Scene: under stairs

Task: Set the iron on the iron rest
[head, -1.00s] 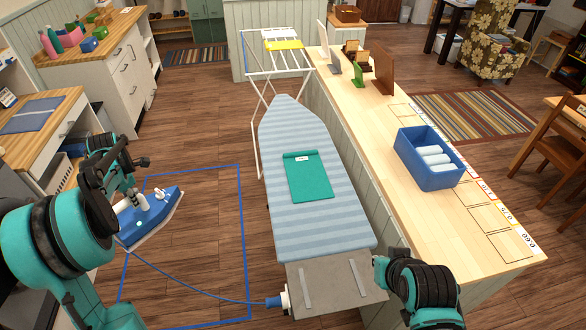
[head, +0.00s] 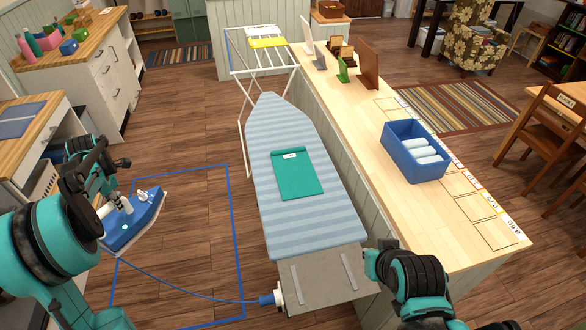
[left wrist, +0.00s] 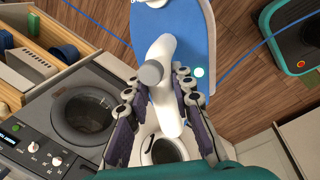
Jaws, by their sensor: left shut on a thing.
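The blue and white iron (head: 135,218) is held off to the left of the ironing board, above the floor. My left gripper (head: 112,207) is shut on its white handle, and the left wrist view shows the fingers on both sides of the handle (left wrist: 168,95). The iron rest (head: 322,275) is a grey plate with two light strips at the near end of the ironing board, and it is empty. A blue cord runs from the iron to a plug beside the rest. My right arm (head: 415,285) shows right of the rest; its fingertips are not clearly visible.
The striped ironing board (head: 300,210) carries a folded teal cloth (head: 297,173). A long wooden counter (head: 440,200) with a blue bin (head: 415,165) runs along its right side. Open floor lies between the board and the left cabinets. A washing machine (left wrist: 80,115) stands near the left gripper.

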